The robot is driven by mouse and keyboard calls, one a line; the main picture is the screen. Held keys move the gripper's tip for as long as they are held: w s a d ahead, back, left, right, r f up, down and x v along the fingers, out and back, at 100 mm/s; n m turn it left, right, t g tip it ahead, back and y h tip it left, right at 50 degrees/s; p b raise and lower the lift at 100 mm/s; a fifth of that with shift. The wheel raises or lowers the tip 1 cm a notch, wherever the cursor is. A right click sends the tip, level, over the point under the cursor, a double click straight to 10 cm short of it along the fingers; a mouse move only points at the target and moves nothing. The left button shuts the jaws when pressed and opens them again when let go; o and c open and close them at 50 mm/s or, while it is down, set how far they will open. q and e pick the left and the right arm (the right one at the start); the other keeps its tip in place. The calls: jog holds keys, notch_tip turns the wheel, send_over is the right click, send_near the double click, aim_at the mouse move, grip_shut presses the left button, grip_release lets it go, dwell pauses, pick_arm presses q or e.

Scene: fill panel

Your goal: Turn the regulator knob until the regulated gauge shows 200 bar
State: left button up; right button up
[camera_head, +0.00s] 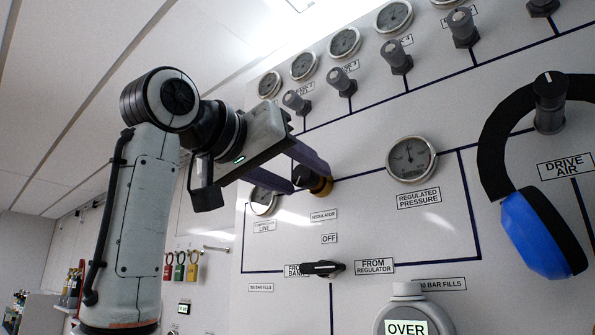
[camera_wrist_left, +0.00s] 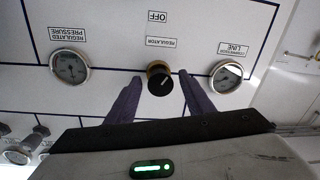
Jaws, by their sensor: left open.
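The regulator knob (camera_head: 321,186) is black with a brass base on the white panel. In the head view it is partly hidden by my left gripper (camera_head: 306,181). My left gripper is open, its two purple-grey fingers pointing at the panel. In the left wrist view the knob (camera_wrist_left: 159,80) sits between and just beyond the fingertips (camera_wrist_left: 163,88), with space on both sides. A light mark shows on its face. The regulated pressure gauge (camera_head: 411,159) is right of the knob, its needle pointing roughly upward; the numbers are too small to read. My right gripper is out of view.
The compressor line gauge (camera_head: 263,202) is close behind my left gripper. A black selector lever (camera_head: 323,268) lies below the regulator. Blue and black ear defenders (camera_head: 540,235) hang from the drive air knob (camera_head: 550,100). A display reading OVER (camera_head: 405,327) stands at the bottom.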

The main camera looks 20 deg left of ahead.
pick_arm(q)
jog(key=c, duration=1)
jog(key=shift+m, duration=0.4)
jog(key=o, duration=1)
jog(key=b+v, duration=0.3)
jog(key=v, duration=0.7)
jog(key=shift+s, duration=0.25)
